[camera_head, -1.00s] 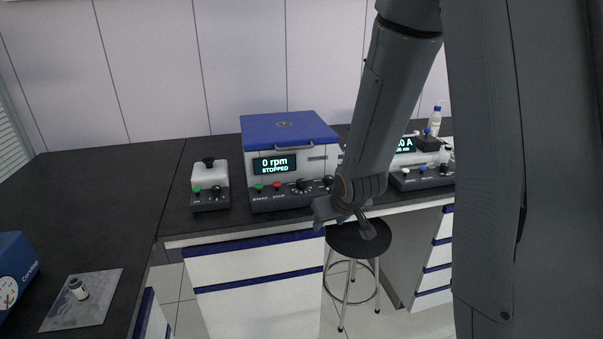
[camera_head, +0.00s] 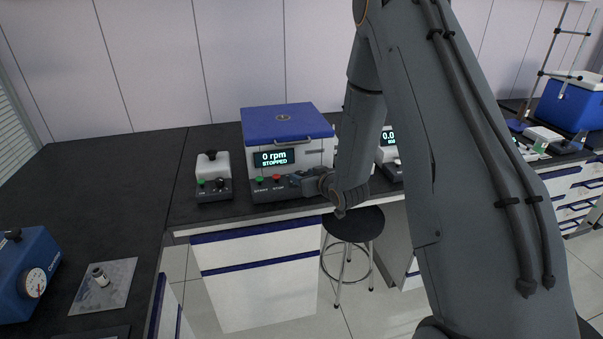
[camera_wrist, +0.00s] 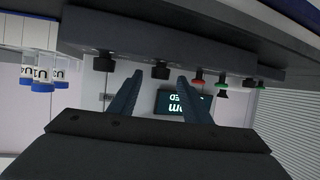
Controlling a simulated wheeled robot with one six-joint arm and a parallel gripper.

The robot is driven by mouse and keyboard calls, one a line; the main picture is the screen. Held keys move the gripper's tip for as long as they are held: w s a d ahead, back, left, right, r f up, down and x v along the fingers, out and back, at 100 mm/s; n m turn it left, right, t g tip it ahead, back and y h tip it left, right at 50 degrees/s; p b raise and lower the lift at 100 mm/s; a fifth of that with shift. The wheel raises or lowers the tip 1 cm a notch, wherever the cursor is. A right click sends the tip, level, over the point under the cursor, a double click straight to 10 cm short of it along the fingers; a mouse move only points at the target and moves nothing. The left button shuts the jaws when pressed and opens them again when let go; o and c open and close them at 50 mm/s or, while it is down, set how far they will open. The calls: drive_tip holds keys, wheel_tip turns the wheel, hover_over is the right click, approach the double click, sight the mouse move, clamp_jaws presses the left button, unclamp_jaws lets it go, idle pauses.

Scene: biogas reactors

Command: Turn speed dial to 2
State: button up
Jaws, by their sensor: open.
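The blue-lidded centrifuge (camera_head: 287,122) stands on the bench, and its display (camera_head: 273,158) reads "0 rpm STOPPED". Its green START button (camera_head: 259,181) and red STOP button (camera_head: 277,179) show on the front panel. My gripper (camera_head: 300,180) is at the panel just right of STOP and hides the dials in the head view. In the upside-down wrist view, my open gripper (camera_wrist: 159,78) has a black dial (camera_wrist: 160,70) between its fingertips in the picture; I cannot tell if they touch. A second black dial (camera_wrist: 104,62) sits to its left. Dial labels are unreadable.
A small white-topped device (camera_head: 212,172) stands left of the centrifuge. Another instrument (camera_head: 389,150) is partly behind my arm. A stool (camera_head: 352,224) stands in front of the bench. Blue-capped tubes (camera_wrist: 42,72) show at the wrist view's left.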

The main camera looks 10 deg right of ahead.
drive_tip(key=shift+x, duration=1.2)
drive_tip(key=c, duration=1)
drive_tip(key=shift+c, duration=0.2)
drive_tip(key=shift+a+m+h, duration=0.15)
drive_tip(key=shift+m+h, duration=0.15)
drive_tip(key=m+h, duration=0.1)
drive_tip(key=m+h+b, duration=0.1)
drive_tip(key=h, duration=0.1)
drive_tip(key=shift+a+m+b, duration=0.3)
drive_tip(key=shift+m, duration=0.1)
drive_tip(key=m+h+b, duration=0.1)
drive_tip(key=m+h, duration=0.1)
drive_tip(key=h, duration=0.1)
drive_tip(key=shift+a, duration=0.15)
drive_tip(key=m+g+h, duration=0.1)
drive_tip(key=m+h, duration=0.1)
drive_tip(key=m+g+h, duration=0.1)
drive_tip(key=m+h, duration=0.1)
drive_tip(key=m+g+h, duration=0.1)
drive_tip(key=m+h, duration=0.1)
drive_tip(key=shift+w+a+g, duration=0.2)
drive_tip(key=shift+w+g, duration=0.05)
drive_tip(key=shift+g, duration=0.15)
drive_tip(key=shift+m, duration=0.3)
